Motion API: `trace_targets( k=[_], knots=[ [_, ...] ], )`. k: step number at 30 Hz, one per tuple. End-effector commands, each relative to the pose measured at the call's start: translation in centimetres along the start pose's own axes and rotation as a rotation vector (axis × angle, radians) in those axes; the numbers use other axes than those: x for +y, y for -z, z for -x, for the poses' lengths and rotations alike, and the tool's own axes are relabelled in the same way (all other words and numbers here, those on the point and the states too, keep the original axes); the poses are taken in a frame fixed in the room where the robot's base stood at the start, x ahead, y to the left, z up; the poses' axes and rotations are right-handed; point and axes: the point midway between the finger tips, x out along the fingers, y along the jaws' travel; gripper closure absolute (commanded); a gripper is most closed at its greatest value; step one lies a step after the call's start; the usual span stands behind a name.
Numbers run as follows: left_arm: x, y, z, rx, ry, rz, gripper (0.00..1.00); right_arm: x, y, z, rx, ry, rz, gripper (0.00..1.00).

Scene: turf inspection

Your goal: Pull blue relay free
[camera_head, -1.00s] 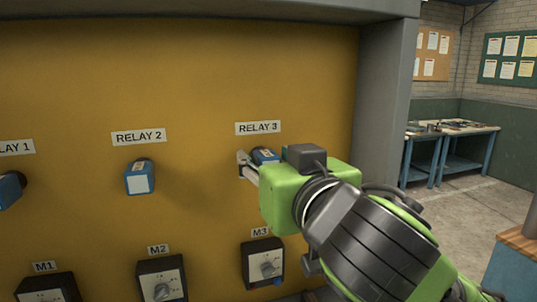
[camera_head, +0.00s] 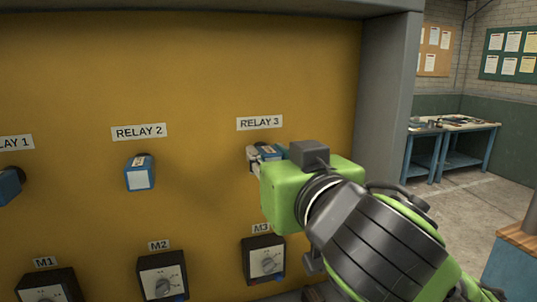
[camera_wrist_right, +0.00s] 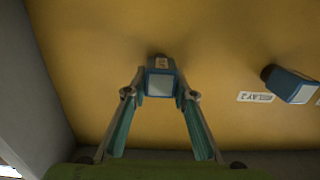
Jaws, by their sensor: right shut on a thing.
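A blue relay with a pale end face sits under the RELAY 3 label (camera_head: 260,123) on the yellow panel; part of this blue relay (camera_head: 268,152) shows past my gripper in the head view. In the right wrist view the same relay (camera_wrist_right: 160,84) lies between the fingertips, its dark base at the panel. My right gripper (camera_wrist_right: 160,90) is shut on its sides; in the head view the green gripper body hides much of it. Whether the relay is still seated in its socket I cannot tell. My left gripper is not in view.
Another blue relay (camera_head: 139,173) is under RELAY 2, and one more (camera_head: 10,184) is at the left edge. Dial modules M1 (camera_head: 46,286), M2 (camera_head: 162,276) and M3 (camera_head: 264,260) sit below. A grey cabinet post (camera_head: 385,110) stands right of the panel.

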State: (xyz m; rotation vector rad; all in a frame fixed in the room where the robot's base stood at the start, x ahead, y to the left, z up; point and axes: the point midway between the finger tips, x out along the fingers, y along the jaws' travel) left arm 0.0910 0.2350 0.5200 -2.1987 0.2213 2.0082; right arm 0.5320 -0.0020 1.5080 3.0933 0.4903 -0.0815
Motion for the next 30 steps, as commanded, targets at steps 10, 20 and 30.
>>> trace_targets(
  k=[10, 20, 30],
  knots=[
    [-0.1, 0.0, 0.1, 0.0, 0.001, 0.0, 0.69, 0.0, 0.0, 1.1, 0.002, 0.002, -0.001, 0.97],
    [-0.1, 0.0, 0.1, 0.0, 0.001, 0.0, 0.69, 0.0, -0.1, 2.0, 0.002, 0.001, -0.001, 0.97],
    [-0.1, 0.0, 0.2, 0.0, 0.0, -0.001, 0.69, 0.0, -0.1, 2.2, 0.002, 0.0, -0.001, 0.97]
  ],
)
